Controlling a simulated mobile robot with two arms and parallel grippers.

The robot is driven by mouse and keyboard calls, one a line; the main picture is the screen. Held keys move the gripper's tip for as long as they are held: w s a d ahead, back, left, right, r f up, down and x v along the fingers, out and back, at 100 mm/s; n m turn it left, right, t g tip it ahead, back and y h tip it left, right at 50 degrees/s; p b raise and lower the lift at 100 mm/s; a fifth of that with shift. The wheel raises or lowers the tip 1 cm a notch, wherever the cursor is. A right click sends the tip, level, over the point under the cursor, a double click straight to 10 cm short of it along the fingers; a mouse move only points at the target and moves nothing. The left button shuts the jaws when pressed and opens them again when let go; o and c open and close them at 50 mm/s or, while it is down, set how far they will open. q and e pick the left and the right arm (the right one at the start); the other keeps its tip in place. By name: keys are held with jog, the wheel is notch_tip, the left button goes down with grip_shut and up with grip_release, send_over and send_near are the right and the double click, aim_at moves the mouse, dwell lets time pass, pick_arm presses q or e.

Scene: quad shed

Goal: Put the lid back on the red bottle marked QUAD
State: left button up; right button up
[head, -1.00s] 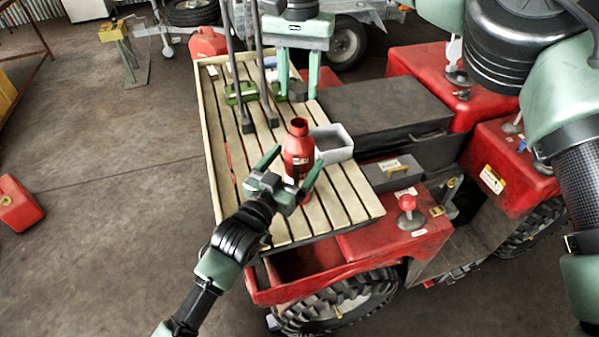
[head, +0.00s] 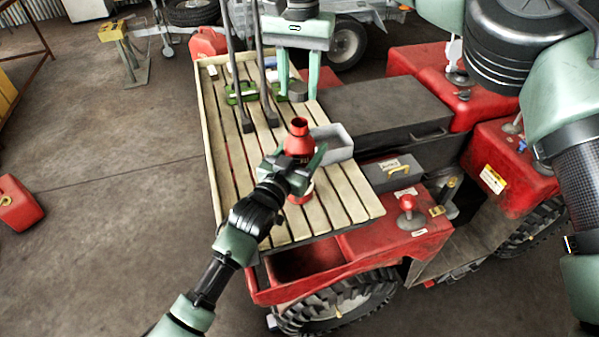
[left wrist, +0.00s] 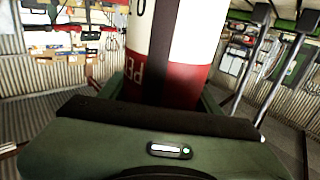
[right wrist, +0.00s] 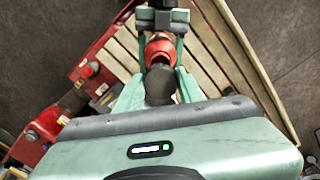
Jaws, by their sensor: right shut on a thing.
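The red bottle (head: 299,138) stands on the slatted wooden deck, its neck bare on top. My left gripper (head: 296,160) is open around the bottle, one finger on each side. The left wrist view shows the bottle's red and white label (left wrist: 165,50) close up between the fingers. My right gripper (head: 298,84) is shut on the dark grey lid (head: 298,92), farther back over the deck. In the right wrist view the lid (right wrist: 160,84) sits between the fingertips, with the bottle (right wrist: 160,48) beyond it.
A grey open bin (head: 335,143) stands just right of the bottle. The red quad (head: 370,240) borders the deck on the right.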

pick_arm(q)
grip_shut()
pick_arm(e)
jog(key=shift+f, duration=2.5)
jog(key=shift+f, duration=0.1)
jog(key=shift+f, duration=0.75)
jog(key=shift+s+f, duration=0.1)
jog(key=shift+f, duration=0.5)
